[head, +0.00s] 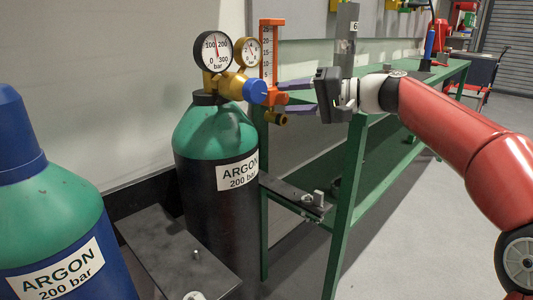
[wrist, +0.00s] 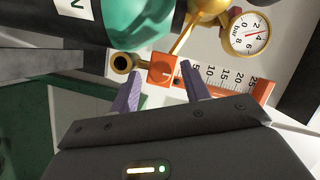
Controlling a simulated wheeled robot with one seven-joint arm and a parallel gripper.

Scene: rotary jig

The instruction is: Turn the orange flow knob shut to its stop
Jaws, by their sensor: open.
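The orange flow knob (head: 274,98) sits at the foot of the orange-framed flowmeter (head: 268,48) on the argon regulator. In the wrist view the knob (wrist: 162,73) shows as an orange block between my two purple fingertips, with the flowmeter scale (wrist: 225,79) to its right. My gripper (head: 284,99) comes in from the right in the head view, its fingers spread and pointing at the knob. In the wrist view my gripper (wrist: 162,68) is open, one finger on each side of the knob. I cannot tell whether either fingertip touches it.
A brass outlet (wrist: 122,63) lies close beside the left finger. A blue knob (head: 255,91), a pressure gauge (head: 214,50) and the green-topped cylinder (head: 214,135) are left of the flowmeter. A green-framed bench (head: 347,200) stands under my arm.

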